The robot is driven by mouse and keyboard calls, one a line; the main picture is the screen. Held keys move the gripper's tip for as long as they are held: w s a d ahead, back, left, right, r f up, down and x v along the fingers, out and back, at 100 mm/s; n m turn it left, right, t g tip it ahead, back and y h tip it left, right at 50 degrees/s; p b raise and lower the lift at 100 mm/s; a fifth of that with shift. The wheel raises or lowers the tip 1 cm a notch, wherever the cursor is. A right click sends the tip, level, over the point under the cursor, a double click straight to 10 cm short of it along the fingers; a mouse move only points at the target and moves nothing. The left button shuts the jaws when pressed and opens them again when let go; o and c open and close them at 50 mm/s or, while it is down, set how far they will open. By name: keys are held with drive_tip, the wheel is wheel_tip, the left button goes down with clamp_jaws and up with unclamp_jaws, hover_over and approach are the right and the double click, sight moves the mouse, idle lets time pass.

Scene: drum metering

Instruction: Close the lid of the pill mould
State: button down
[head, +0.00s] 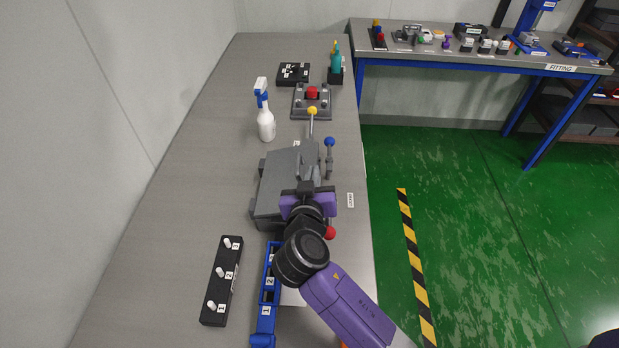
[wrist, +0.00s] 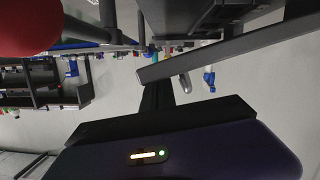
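A grey machine (head: 285,185) with a flat top stands on the bench. A yellow-knobbed lever (head: 312,112) rises behind it, a blue-knobbed lever (head: 330,143) stands at its right, and a red knob (head: 330,232) shows near its front right. I cannot tell for sure which part is the pill mould or its lid. My gripper (head: 306,187) is over the machine's right front part and hides some of it. In the wrist view, the red knob (wrist: 28,25) is close at upper left and a grey bar (wrist: 235,50) crosses ahead. Finger spacing and any contact are unclear.
A black holder (head: 220,285) with white pegs, numbered 1 to 3, and a numbered blue rack (head: 265,310) lie in front. The bench's left side is clear.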

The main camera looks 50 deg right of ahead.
drive_tip(key=shift+s+d+f+m+b, duration=0.15)
drive_tip(key=shift+f+m+b, duration=0.35)
drive_tip(key=shift+f+b, duration=0.4)
drive_tip(key=shift+s+m+t+b, duration=0.1)
drive_tip(key=shift+m+t+b, duration=0.25)
drive_tip(key=shift+b, duration=0.3)
drive_tip(key=shift+d+r, duration=0.1)
drive_tip(key=shift+r, duration=0.1)
